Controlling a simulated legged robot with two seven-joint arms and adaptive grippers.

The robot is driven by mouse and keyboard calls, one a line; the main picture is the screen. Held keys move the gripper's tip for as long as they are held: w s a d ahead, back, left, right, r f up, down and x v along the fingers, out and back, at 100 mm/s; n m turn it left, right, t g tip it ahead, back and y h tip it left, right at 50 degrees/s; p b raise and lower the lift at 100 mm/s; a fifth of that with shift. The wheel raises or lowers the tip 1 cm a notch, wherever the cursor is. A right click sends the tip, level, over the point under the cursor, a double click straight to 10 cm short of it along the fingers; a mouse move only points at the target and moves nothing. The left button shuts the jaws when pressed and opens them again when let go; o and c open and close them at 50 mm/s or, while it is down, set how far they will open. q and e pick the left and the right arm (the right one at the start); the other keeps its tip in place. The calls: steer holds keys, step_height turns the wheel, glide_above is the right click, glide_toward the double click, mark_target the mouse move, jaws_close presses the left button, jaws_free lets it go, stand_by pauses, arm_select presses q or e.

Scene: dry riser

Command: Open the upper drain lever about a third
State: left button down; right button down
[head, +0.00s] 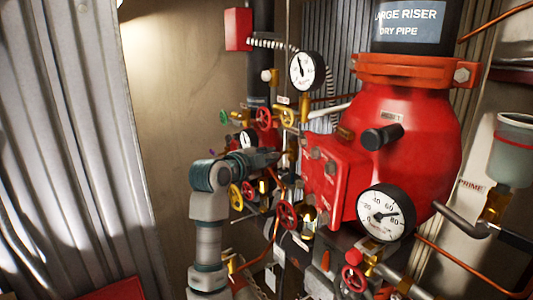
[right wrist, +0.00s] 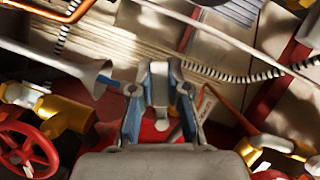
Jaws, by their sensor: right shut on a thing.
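My right gripper (head: 268,157) reaches in among the valves left of the big red riser body in the head view. In the right wrist view its two fingers (right wrist: 159,95) stand on either side of a narrow grey metal piece (right wrist: 159,72), which looks like a lever's end. The gripper is shut on this grey lever. Its pivot and how far it is turned are hidden by the gripper and the pipework, and I cannot tell if it is the upper drain one. My left gripper is not in view.
The red riser body (head: 415,135) stands right of my arm. A lower gauge (head: 385,212) and upper gauge (head: 306,70) face me. Red handwheels (head: 286,214) and a yellow handwheel (head: 235,197) crowd close to the gripper. Corrugated sheeting (head: 70,130) is at left.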

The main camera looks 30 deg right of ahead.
steer(key=shift+f, duration=0.1)
steer(key=c, duration=1.1)
jaws_free()
steer(key=shift+w, duration=0.1)
steer(key=shift+a, duration=0.1)
steer(key=v, duration=1.2)
steer(key=shift+f, duration=0.1)
steer(key=shift+w, duration=0.1)
